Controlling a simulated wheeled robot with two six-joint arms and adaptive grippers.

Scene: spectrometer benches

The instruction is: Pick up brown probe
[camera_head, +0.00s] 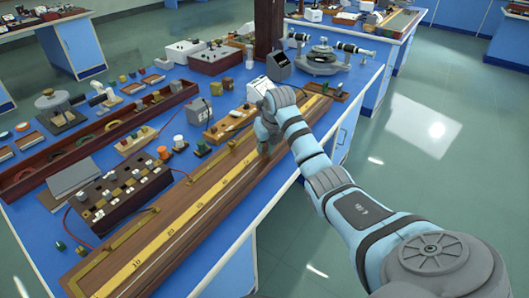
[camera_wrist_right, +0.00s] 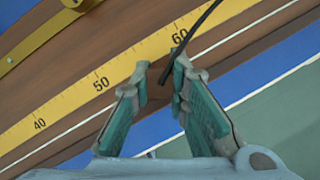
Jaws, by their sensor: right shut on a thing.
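My right gripper (camera_head: 264,146) reaches down over the long wooden board with the yellow scale, near the bench's right edge. In the head view the probe is hidden by the gripper. My left gripper is not in view.
The scale board (camera_head: 165,236) runs along the bench's front edge. A dark terminal box (camera_head: 118,195) and a grey block (camera_head: 198,111) stand left of it. A round grey instrument (camera_head: 321,62) stands beyond the gripper. The floor at right is clear.

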